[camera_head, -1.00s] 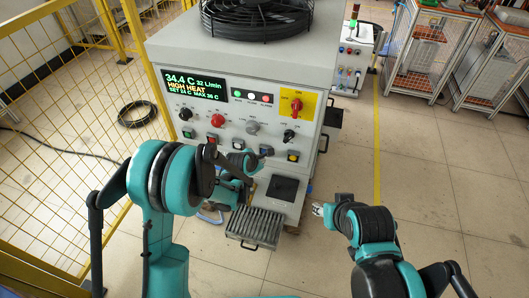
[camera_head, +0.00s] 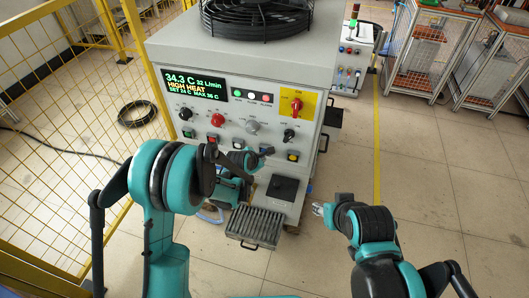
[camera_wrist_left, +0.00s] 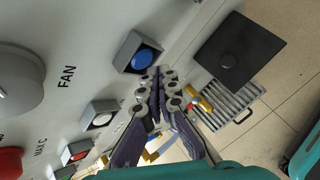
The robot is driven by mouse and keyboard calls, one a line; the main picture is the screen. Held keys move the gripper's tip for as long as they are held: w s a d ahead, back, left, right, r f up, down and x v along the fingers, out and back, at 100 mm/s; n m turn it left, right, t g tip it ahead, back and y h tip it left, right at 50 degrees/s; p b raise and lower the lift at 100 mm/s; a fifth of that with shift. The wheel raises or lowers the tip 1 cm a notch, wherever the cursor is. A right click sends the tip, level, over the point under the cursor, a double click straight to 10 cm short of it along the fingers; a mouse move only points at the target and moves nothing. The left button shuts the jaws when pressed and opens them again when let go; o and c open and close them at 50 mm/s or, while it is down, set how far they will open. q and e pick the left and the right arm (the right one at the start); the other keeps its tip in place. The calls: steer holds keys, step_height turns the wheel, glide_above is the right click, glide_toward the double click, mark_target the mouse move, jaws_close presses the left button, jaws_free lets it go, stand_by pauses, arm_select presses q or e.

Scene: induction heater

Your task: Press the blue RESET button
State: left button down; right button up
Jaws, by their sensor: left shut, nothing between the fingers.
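The blue button (camera_wrist_left: 146,59) sits in a grey square housing on the sloping front panel of the cabinet. In the head view it is a small dark-blue spot (camera_head: 266,150) in the lower button row, between the white and yellow buttons. My left gripper (camera_wrist_left: 158,76) is shut and empty, its fingertips close beside the blue button's housing in the wrist view. Whether they touch the panel I cannot tell. In the head view my left wrist partly hides that gripper. My right gripper (camera_head: 319,209) is low and right of the cabinet, apart from it; its jaws are too small to judge.
A white button (camera_wrist_left: 102,119) and a red button (camera_wrist_left: 77,152) lie along the same row. A black square plate (camera_wrist_left: 238,54) and a ribbed grille (camera_head: 256,226) project below the panel. A yellow mesh fence (camera_head: 85,110) stands at left.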

arm_select(q)
steer(key=shift+w, duration=0.1)
stand_by(0.5)
steer(key=shift+w+d, duration=0.1)
steer(key=shift+w, duration=0.2)
steer(key=shift+w+d, duration=0.15)
steer(key=shift+w, duration=0.35)
stand_by(0.7)
steer(key=shift+s, duration=0.15)
steer(key=shift+s+a+b, duration=0.25)
steer(key=shift+s+b, duration=0.2)
steer(key=shift+s, duration=0.3)
steer(key=shift+s+a+b, duration=0.1)
steer(key=shift+s+a, duration=0.15)
steer(key=shift+s, duration=0.55)
steer(key=shift+s+a+b, duration=0.1)
steer(key=shift+s+a, duration=0.15)
steer(key=shift+s, duration=0.55)
steer(key=shift+s+a+b, duration=0.1)
steer(key=shift+s+a, duration=0.15)
steer(key=shift+s, duration=0.55)
